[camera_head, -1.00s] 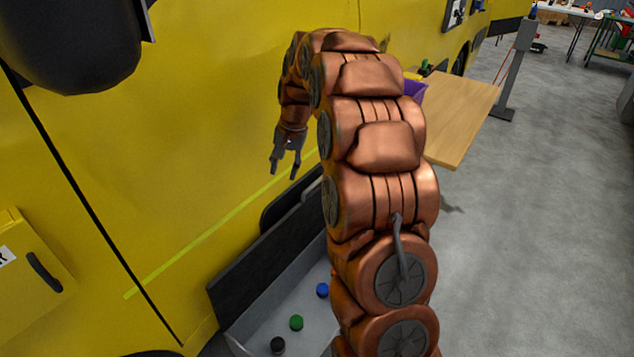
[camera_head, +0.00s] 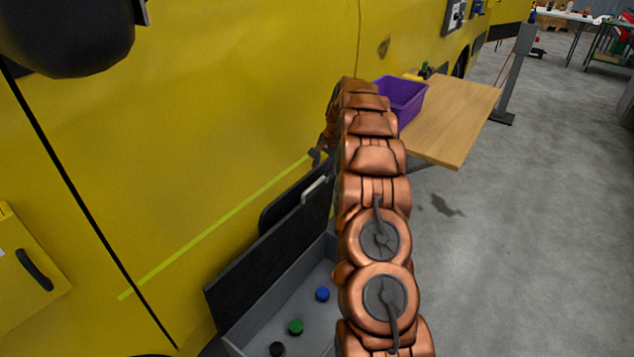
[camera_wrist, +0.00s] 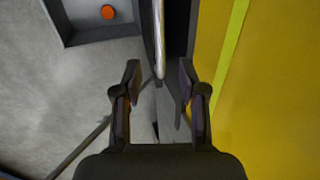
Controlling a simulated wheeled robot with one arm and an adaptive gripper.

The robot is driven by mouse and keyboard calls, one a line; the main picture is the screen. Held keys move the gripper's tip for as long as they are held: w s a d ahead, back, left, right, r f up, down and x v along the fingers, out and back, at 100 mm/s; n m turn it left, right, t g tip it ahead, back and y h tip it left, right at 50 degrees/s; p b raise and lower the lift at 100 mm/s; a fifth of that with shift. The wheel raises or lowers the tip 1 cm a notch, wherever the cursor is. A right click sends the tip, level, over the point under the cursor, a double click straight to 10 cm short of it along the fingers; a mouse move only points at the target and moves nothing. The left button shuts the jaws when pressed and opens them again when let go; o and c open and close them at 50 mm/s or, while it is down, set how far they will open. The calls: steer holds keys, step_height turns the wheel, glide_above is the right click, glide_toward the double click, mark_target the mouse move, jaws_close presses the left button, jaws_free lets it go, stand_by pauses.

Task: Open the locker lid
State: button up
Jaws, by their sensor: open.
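The locker is a grey box (camera_head: 258,332) low against the yellow vehicle side. Its dark lid (camera_head: 265,262) stands raised along the wall side, leaving the inside visible. A pale bar handle (camera_head: 314,189) sits near the lid's far upper end. My gripper (camera_head: 317,158) is just beyond and above the handle, partly hidden by my arm. In the wrist view my gripper (camera_wrist: 159,82) is open and empty. The handle (camera_wrist: 159,40) and the lid's edge lie ahead, roughly in line with the gap between the fingers. Contact cannot be told.
Blue (camera_head: 322,294), green (camera_head: 295,327) and black (camera_head: 277,349) round pieces lie in the locker; an orange one (camera_wrist: 108,12) shows in the wrist view. A wooden table (camera_head: 450,120) with a purple bin (camera_head: 402,98) stands beyond.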

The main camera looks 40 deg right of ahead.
mark_target(316, 183)
steer(key=shift+p+x, duration=0.55)
steer(key=shift+x, duration=3.35)
jaws_close()
